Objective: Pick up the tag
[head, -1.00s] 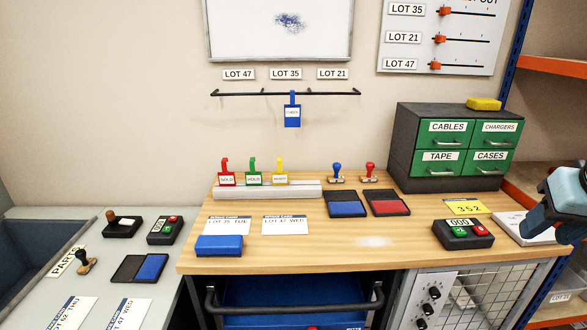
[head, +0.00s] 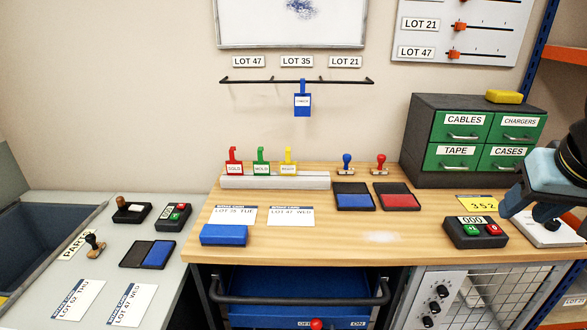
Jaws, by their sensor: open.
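Several tags are in the head view. A blue tag (head: 302,104) hangs by its hook from the black rail (head: 340,81) on the wall, under the middle lot label. A red tag (head: 234,164), a green tag (head: 261,164) and a yellow tag (head: 288,164) stand upright in a pale holder (head: 275,181) at the back of the wooden bench. My gripper (head: 512,212) is at the right edge, partly cut off by the frame. It is open, with nothing seen in it, near the right end of the bench and far from all the tags.
A green-drawer cabinet (head: 477,99) stands at the back right. Red and blue stamps and two ink pads (head: 352,196) are right of the holder. A counter box (head: 474,232) sits near my gripper. The middle of the wooden bench (head: 330,238) is mostly clear.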

